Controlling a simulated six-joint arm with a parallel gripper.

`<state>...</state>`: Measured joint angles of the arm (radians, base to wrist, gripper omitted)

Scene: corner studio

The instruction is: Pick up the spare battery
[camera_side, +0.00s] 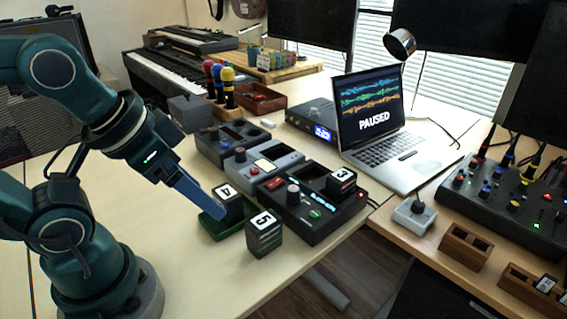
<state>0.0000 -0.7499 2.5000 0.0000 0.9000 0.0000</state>
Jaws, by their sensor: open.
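A dark block battery marked 4 (229,203) stands in a small green tray (213,230). A dark block battery marked 5 (263,236) stands on the table just right of the tray. A third block marked 3 (341,182) sits in a slot of a black device (314,218). No label shows which one is the spare. My gripper (216,206) is open and points down at the upper left of block 4, very close to it. One blue finger shows clearly; the other is hard to make out. I cannot tell whether a finger touches the block.
Two grey devices (262,163) with empty-looking bays stand behind the black device. An open laptop (383,157) showing "PAUSED" is at the back right. A mixer (505,205) and wooden holders (466,245) occupy the right table. The table in front of the green tray is clear, and its edge lies to the right.

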